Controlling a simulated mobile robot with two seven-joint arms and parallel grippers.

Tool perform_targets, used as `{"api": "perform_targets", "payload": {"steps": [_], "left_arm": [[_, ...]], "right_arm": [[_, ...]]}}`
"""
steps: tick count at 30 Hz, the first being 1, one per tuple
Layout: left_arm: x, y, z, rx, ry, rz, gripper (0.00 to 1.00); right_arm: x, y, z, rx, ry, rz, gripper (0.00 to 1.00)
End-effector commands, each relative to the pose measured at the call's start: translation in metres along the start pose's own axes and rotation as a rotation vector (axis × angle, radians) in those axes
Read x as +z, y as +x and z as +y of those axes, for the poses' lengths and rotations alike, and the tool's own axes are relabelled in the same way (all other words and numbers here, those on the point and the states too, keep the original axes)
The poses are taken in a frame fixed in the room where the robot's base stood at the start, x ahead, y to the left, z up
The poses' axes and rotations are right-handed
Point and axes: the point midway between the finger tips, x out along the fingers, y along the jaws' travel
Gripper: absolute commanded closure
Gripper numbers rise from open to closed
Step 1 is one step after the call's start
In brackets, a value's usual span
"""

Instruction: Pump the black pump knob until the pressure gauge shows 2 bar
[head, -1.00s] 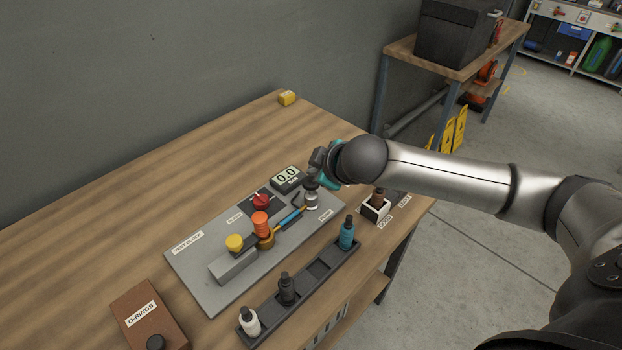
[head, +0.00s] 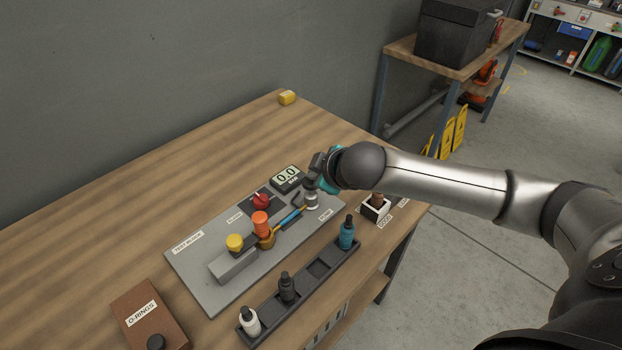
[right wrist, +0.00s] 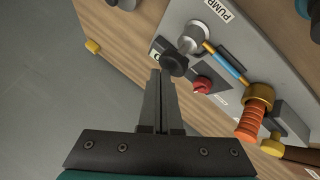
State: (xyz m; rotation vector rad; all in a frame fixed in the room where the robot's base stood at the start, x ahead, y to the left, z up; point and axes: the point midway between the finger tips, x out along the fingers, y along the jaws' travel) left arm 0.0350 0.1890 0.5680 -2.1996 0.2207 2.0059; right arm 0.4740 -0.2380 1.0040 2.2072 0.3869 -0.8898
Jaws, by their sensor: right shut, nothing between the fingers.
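The pump (head: 312,200) is a silver cylinder at the right end of the grey test block plate. Its black knob (right wrist: 174,64) shows clearly in the right wrist view. The digital pressure gauge (head: 287,178) stands beside the pump and reads 0.0; in the right wrist view it is mostly hidden behind the knob and fingers. My right gripper (head: 317,165) is at the pump's top, shut and empty. In the right wrist view its fingertips (right wrist: 160,74) are right beside the knob; I cannot tell whether they touch it. My left gripper is not in view.
The plate (head: 190,264) also carries a red knob (head: 261,201), an orange fitting (head: 260,222) and a yellow cap (head: 235,242). A dark tray (head: 318,269) with several bottles lies in front. The table's back left is clear.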

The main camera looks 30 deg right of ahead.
Motion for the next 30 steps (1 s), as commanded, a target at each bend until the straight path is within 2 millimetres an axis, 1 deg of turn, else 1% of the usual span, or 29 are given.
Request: {"api": "perform_targets", "payload": {"steps": [30], "left_arm": [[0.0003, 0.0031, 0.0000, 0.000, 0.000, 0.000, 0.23]], "right_arm": [[0.0072, 0.0091, -0.0070, -0.002, 0.001, -0.003, 1.00]]}}
